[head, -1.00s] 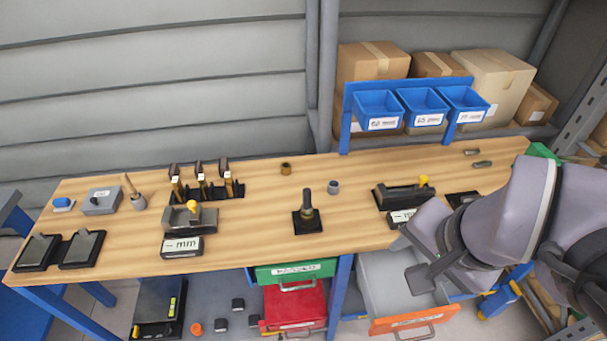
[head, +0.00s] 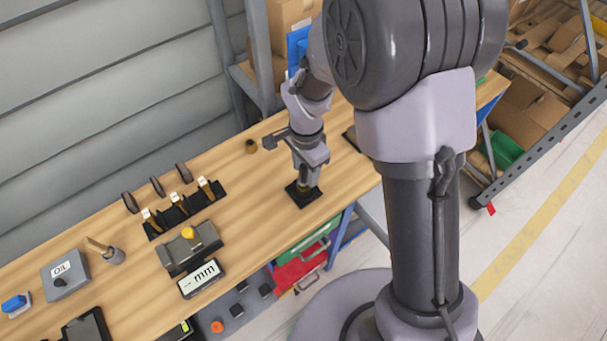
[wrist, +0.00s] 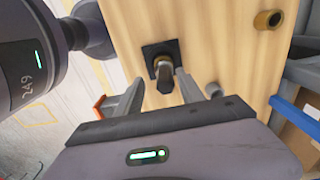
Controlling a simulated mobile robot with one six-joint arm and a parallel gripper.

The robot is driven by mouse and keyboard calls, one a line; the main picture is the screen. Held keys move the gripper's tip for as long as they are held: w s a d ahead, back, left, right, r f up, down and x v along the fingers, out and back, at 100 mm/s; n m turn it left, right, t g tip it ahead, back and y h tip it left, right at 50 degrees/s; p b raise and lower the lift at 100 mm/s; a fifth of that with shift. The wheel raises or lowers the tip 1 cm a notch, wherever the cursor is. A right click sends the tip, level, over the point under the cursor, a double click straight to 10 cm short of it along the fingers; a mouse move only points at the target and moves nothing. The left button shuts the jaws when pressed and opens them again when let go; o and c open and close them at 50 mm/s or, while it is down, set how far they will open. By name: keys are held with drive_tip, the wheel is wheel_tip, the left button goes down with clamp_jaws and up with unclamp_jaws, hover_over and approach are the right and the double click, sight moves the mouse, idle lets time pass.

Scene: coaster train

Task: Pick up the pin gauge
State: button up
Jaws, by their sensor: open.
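The pin gauge, a dark upright cylinder, shows in the wrist view (wrist: 163,72) and stands on a black square base (wrist: 152,50). In the head view the base (head: 293,194) shows on the wooden bench, and my gripper mostly hides the gauge. My gripper (head: 305,174) is just above the base, pointing down. In the wrist view the two fingers of my gripper (wrist: 160,80) are apart, one to each side of the gauge. I cannot tell whether either finger touches it.
A black rack with several gauges (head: 183,208) and a measuring fixture with a yellow knob (head: 190,250) stand to the left. The red drawer (head: 297,268) is below the bench edge.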

sight(304, 178)
drive_tip(key=f, duration=0.3)
drive_tip(key=f+b, duration=0.1)
drive_tip(key=f, duration=0.1)
drive_tip(key=shift+w+a, duration=0.15)
drive_tip(key=shift+w, duration=0.25)
drive_tip(key=shift+s, duration=0.1)
drive_tip(key=shift+c, duration=0.3)
clamp_jaws()
drive_tip(key=shift+r, duration=0.15)
